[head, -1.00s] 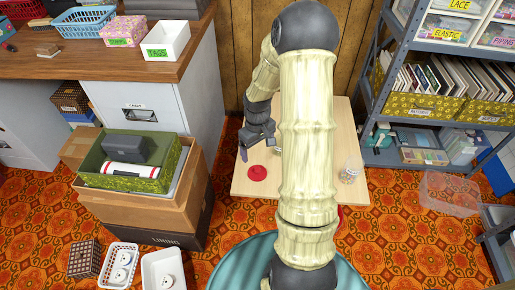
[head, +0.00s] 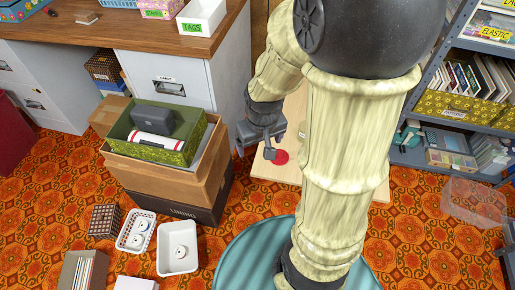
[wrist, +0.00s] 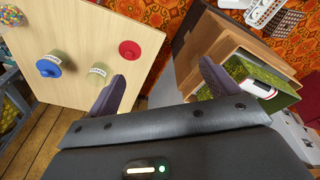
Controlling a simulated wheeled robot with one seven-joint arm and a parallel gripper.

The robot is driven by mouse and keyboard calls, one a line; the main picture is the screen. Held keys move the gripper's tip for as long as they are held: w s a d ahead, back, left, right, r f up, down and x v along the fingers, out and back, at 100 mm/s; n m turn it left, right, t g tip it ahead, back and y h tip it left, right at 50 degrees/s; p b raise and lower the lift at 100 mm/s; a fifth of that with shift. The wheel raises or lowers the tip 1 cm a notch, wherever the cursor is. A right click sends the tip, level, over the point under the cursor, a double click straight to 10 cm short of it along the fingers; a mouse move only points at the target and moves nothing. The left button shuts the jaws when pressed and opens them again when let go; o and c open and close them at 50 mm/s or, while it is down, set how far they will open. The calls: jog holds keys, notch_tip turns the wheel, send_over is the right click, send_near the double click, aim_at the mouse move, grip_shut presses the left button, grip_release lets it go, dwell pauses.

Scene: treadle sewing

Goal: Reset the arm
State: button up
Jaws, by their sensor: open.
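My gripper (head: 262,142) is at the left part of the low wooden table (head: 290,172) in the head view, beside the red disc-like lid (head: 279,157). In the wrist view my gripper (wrist: 162,88) has its two dark fingers spread wide, with nothing between them. Past the fingers lie the wooden table (wrist: 105,30) on the left and the stacked boxes on the right. My arm hides much of the table in the head view.
Stacked cardboard boxes (head: 190,180) with a green patterned box (head: 190,150) on top stand to the left. On the table, the wrist view shows a red lid (wrist: 129,49), a blue lid (wrist: 48,67) and a labelled jar (wrist: 97,73). A shelf (head: 430,165) stands right.

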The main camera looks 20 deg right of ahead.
jog(key=s+a, duration=0.1)
jog(key=s+a+r, duration=0.1)
jog(key=s, duration=0.1)
jog(key=shift+r+m+t, duration=0.2)
jog(key=shift+m+t, duration=0.1)
jog(key=w+p+v, duration=0.2)
jog(key=p+v, duration=1)
jog(key=w+r+p+v, duration=0.1)
jog(key=w+p+v, duration=0.2)
jog(key=p+v, duration=0.9)
jog(key=w+r+p+v, duration=0.1)
jog(key=w+p+v, duration=0.2)
jog(key=p+v, duration=1)
jog(key=shift+d+p, duration=0.3)
jog(key=shift+p, duration=0.2)
jog(key=shift+w, duration=0.1)
